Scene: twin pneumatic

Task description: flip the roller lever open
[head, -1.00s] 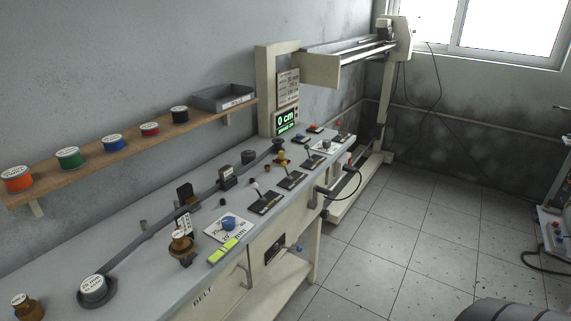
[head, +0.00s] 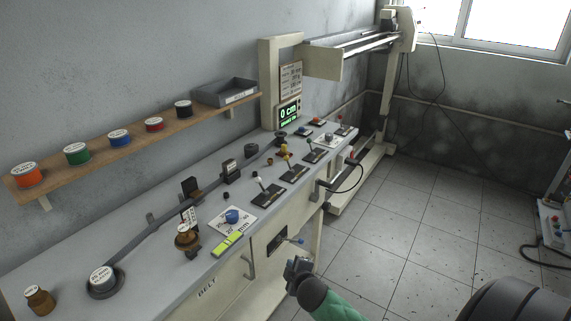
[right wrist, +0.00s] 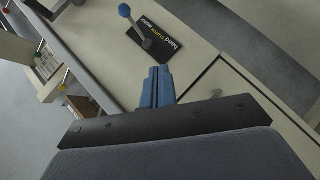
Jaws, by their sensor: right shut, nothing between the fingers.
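A lever with a blue knob (head: 301,240) sticks out from a black plate (head: 276,241) on the front panel of the long grey bench (head: 150,255). The right wrist view shows the blue knob (right wrist: 124,10) on its metal rod and the black plate with yellow and white lettering (right wrist: 150,47). I cannot tell for sure whether this is the roller lever. My right gripper (head: 297,266) is below the blue knob in the head view, apart from it. Its blue fingers (right wrist: 157,84) are shut and empty, near the panel below the plate. My left gripper is out of view.
Other levers on black plates (head: 267,195) stand along the bench top, beside a blue dial (head: 233,216) and a yellow-green block (head: 228,243). A grey handle (head: 250,266) sticks out from the front, left of the plate.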

